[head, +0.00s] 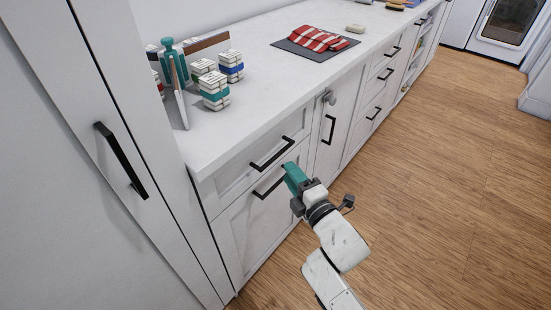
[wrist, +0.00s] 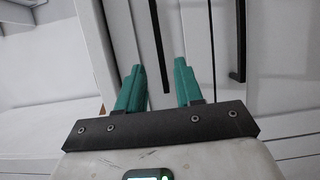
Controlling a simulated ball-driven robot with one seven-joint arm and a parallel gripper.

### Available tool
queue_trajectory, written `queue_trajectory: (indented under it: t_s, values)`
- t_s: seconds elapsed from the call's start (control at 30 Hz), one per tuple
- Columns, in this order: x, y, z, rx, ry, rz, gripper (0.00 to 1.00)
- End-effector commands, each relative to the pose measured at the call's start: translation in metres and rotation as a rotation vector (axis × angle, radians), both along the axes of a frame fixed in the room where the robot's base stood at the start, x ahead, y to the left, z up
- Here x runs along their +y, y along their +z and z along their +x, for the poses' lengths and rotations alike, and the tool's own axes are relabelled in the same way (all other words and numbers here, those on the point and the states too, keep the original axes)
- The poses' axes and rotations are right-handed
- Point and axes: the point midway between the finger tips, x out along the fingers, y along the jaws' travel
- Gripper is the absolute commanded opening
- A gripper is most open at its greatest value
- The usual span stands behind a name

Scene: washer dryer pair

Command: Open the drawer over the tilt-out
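The drawer (head: 240,178) is the shallow white front under the countertop, and it looks shut. Its black bar handle (head: 272,153) runs along its face. Below it is the taller tilt-out front (head: 262,228), also shut, with its own black handle (head: 268,186). My gripper (head: 287,168), with teal fingers, is near the right ends of both handles. In the wrist view my gripper (wrist: 158,78) is open with nothing gripped. One black handle (wrist: 156,45), seemingly the drawer's, shows in line with the finger gap. A second handle (wrist: 237,45) shows to the right. Contact cannot be told.
A tall cabinet with a black handle (head: 121,160) stands at left. Wooden floor (head: 440,170) at right is clear.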

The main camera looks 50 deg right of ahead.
Motion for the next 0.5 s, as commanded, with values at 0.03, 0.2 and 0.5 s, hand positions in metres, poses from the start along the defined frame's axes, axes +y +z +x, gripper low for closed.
queue_trajectory:
  t_s: [0.03,0.2,0.5]
  values:
    - [-0.004,0.002,0.010,-0.003,0.001,-0.001,0.36]
    - [-0.014,0.001,0.039,-0.002,0.001,0.000,0.36]
    - [-0.026,0.000,0.071,0.000,0.000,0.003,0.36]
